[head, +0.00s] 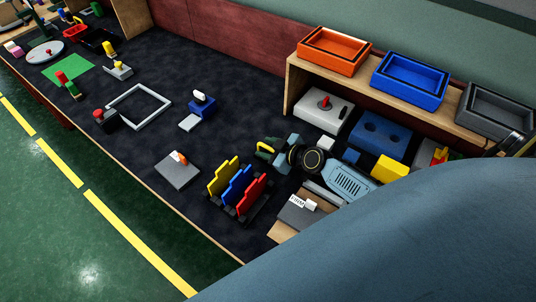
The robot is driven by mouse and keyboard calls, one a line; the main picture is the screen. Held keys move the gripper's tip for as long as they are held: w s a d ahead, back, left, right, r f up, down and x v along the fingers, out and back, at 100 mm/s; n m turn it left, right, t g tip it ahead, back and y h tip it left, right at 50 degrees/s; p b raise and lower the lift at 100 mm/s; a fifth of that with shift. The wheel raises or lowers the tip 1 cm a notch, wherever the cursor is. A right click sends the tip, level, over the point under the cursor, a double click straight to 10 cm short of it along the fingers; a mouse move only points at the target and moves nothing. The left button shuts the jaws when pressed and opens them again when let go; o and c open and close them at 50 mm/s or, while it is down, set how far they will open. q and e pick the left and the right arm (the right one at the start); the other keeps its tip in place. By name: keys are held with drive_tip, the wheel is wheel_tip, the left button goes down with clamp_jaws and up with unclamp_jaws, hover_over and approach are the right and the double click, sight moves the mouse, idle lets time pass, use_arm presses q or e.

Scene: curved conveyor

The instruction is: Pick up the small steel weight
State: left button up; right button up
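My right gripper (267,149) is over the dark bench, behind the yellow, blue and red upright plates. Its dark and yellow fingers point left, and their gap is too small to judge. No held object shows between them. I cannot single out the small steel weight for certain. A small pale grey piece (326,142) lies just behind my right wrist, but I cannot tell if it is the weight. My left gripper is not in view.
Yellow, blue and red plates (237,187) stand in a dark rack near the front edge. A wooden shelf (393,92) holds orange, blue and grey trays. A grey plate (177,171), a square frame (139,107) and a blue block (202,105) lie left. Bare bench separates them.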

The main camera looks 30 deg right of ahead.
drive_tip(key=shift+c, duration=0.2)
clamp_jaws()
drive_tip(key=shift+r, duration=0.15)
